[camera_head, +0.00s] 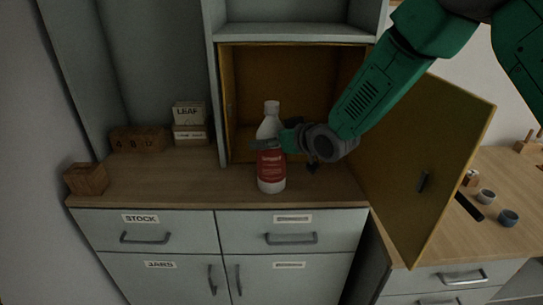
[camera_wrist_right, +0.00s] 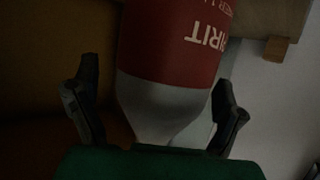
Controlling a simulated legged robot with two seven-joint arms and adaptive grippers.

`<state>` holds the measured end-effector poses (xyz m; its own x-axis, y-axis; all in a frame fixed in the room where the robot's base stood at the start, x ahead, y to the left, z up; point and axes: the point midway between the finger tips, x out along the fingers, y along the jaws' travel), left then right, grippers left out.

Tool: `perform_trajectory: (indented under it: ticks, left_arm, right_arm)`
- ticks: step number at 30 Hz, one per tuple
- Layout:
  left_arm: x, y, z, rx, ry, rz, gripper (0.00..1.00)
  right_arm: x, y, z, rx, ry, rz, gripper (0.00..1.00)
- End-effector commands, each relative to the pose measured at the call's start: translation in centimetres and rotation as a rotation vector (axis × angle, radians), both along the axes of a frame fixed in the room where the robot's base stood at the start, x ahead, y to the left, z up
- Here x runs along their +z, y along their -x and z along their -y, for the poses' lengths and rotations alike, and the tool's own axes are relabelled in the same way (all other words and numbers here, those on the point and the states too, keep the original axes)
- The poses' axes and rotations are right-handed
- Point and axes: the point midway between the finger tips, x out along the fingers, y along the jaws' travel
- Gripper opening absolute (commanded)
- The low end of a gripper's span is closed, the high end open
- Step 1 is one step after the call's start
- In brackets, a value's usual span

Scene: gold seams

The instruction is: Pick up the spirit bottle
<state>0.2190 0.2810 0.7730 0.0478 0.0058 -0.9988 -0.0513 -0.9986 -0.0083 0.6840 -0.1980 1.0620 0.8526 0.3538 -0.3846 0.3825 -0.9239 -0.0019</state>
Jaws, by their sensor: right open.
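The spirit bottle (camera_head: 271,164) is white with a red label and a white cap. It stands upright on the wooden counter in front of the open yellow cabinet. My right gripper (camera_head: 271,146) is at the bottle's upper part, coming in from the right. In the right wrist view the bottle (camera_wrist_right: 172,60) appears upside down, with "RIT" readable on its label. The right gripper's two dark fingers (camera_wrist_right: 158,112) are open, one on each side of the bottle, with gaps showing. My left gripper is not in view.
The yellow cabinet door (camera_head: 425,165) hangs open at the right. Wooden blocks (camera_head: 138,139) and a LEAF box (camera_head: 188,113) stand at the counter's left. The counter left of the bottle is clear.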

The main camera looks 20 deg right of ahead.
Motion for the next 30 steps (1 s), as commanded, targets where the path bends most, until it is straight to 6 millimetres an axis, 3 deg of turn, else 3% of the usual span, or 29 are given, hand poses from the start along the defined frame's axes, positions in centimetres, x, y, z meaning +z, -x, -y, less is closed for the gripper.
perform_trajectory:
  ticks: [5,9,11,12,22,30]
  left_arm:
    - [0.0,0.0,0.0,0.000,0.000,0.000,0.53]
    - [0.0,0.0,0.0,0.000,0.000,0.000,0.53]
    - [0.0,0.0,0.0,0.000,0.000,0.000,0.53]
    - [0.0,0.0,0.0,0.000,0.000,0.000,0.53]
    - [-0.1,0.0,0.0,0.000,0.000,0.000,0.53]
    - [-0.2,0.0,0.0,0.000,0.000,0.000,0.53]
  right_arm:
    - [0.0,0.0,0.0,0.000,0.000,0.000,0.91]
    - [0.0,0.0,0.0,0.000,0.000,0.000,0.42]
    - [0.0,0.0,0.0,0.000,0.000,-0.001,0.21]
    - [0.2,-0.1,0.0,0.000,-0.001,0.006,0.16]
    - [1.1,-0.1,0.0,0.000,-0.002,0.008,0.16]
    - [6.1,0.0,-0.1,0.001,-0.002,0.011,0.16]
